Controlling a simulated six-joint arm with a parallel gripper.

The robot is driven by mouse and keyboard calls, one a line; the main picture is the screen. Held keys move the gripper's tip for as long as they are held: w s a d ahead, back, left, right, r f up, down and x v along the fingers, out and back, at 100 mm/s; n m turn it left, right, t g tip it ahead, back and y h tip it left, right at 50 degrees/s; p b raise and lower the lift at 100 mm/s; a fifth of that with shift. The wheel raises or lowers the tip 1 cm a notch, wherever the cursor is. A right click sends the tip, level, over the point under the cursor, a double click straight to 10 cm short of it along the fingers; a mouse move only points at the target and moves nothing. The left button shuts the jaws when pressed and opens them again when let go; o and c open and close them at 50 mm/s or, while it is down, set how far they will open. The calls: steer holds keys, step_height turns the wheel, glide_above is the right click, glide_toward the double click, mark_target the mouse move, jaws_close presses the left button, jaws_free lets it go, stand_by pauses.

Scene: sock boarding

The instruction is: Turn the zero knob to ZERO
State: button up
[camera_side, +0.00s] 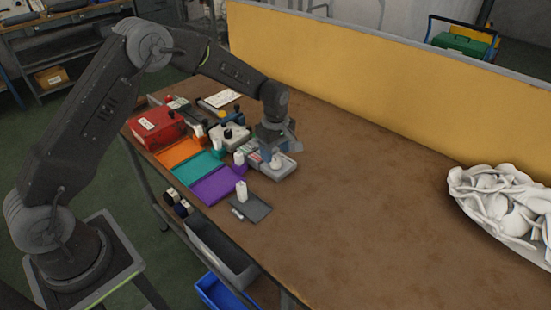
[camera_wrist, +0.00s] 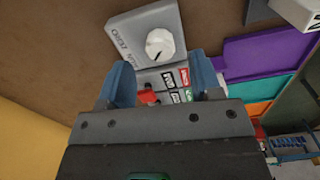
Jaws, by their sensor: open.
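The zero knob (camera_wrist: 160,44) is a round white dial with a dark pointer line, set on a light grey box (camera_wrist: 172,18). The pointer slants toward the lower left in the wrist view. In the side view the grey box (camera_side: 285,170) sits on the table under my gripper (camera_side: 268,152). In the wrist view my gripper (camera_wrist: 161,78) is open, its two blue fingers apart and empty, with the knob just beyond and between the tips. No contact is visible.
A panel with red, white and green labels (camera_wrist: 168,80) and a red part (camera_wrist: 148,96) lies beside the box. Orange, teal and purple mats (camera_side: 222,185), a red box (camera_side: 155,128) and a dark tray (camera_side: 252,208) stand nearby. The table's right side is clear up to a bowl of white cloth (camera_side: 500,205).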

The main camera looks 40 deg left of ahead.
mark_target(276, 161)
steer(key=shift+f, duration=1.6)
steer(key=c, duration=0.9)
steer(key=shift+c, duration=0.2)
